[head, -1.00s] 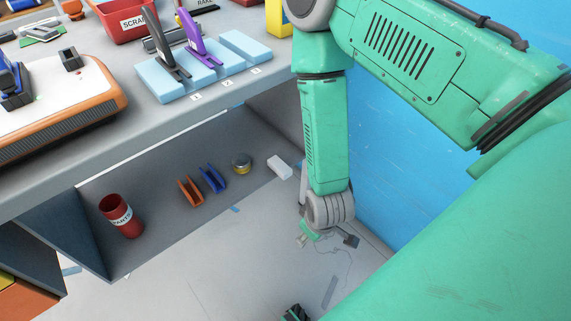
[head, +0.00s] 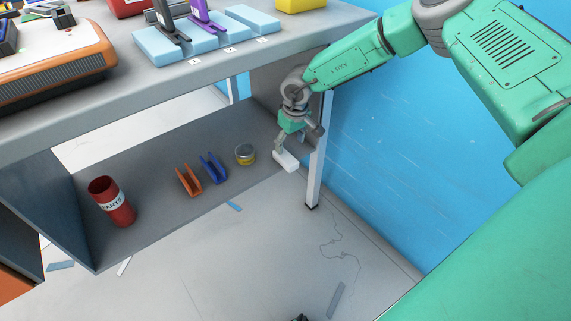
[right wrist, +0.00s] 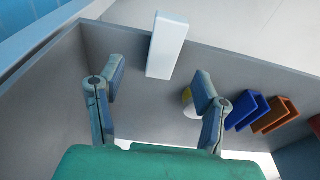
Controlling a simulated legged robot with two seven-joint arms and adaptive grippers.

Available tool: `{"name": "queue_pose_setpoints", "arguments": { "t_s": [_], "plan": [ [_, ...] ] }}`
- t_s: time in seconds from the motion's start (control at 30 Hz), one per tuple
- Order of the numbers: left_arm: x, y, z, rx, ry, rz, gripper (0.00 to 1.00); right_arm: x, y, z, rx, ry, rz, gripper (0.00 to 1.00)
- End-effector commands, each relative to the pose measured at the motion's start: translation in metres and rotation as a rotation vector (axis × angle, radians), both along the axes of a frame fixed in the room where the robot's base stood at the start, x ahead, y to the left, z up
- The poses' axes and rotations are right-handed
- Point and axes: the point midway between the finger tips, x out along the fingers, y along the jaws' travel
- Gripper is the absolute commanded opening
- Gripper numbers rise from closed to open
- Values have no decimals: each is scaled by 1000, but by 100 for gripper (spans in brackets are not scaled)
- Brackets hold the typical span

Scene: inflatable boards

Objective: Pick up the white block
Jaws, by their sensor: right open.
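The white block (head: 285,161) lies on the lower shelf near its right end, close to the front edge. My right gripper (head: 292,138) is just above and behind it in the head view, partly overlapping the block's far end. In the right wrist view the white block (right wrist: 167,46) is ahead of the open fingers (right wrist: 157,85), roughly centred between them and beyond their tips. The fingers are apart and hold nothing. I cannot tell whether a finger touches the block. My left gripper is not clearly in view.
On the lower shelf (head: 150,228) stand a yellow-and-grey tin (head: 245,154), a blue holder (head: 213,168), an orange holder (head: 188,180) and a red parts cup (head: 111,202). The tabletop (head: 130,91) overhangs the shelf. A table leg (head: 317,160) stands right of the block.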

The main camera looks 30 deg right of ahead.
Motion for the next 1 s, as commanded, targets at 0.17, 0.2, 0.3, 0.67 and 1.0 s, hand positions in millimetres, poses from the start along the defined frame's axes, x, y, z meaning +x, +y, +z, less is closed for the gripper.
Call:
{"name": "queue_pose_setpoints", "arguments": {
  "t_s": [0.17, 0.2, 0.3, 0.67, 1.0],
  "plan": [
    [0, 0, -10, 0, 0, 0, 58, 3, 0, -19, 5, 1, 3, 59],
    [0, 0, -12, 0, 0, 0, 58, 4, 0, -22, 4, 0, 3, 59],
    [0, 0, -16, 0, 0, 0, 58, 5, 1, -28, 4, 0, 3, 59],
    [0, 0, -43, 0, 0, 0, 58, 14, 6, -74, 2, 1, 3, 59],
    [0, 0, -41, 0, 0, 0, 58, 14, 6, -72, 3, 0, 4, 16]
  ]
}}
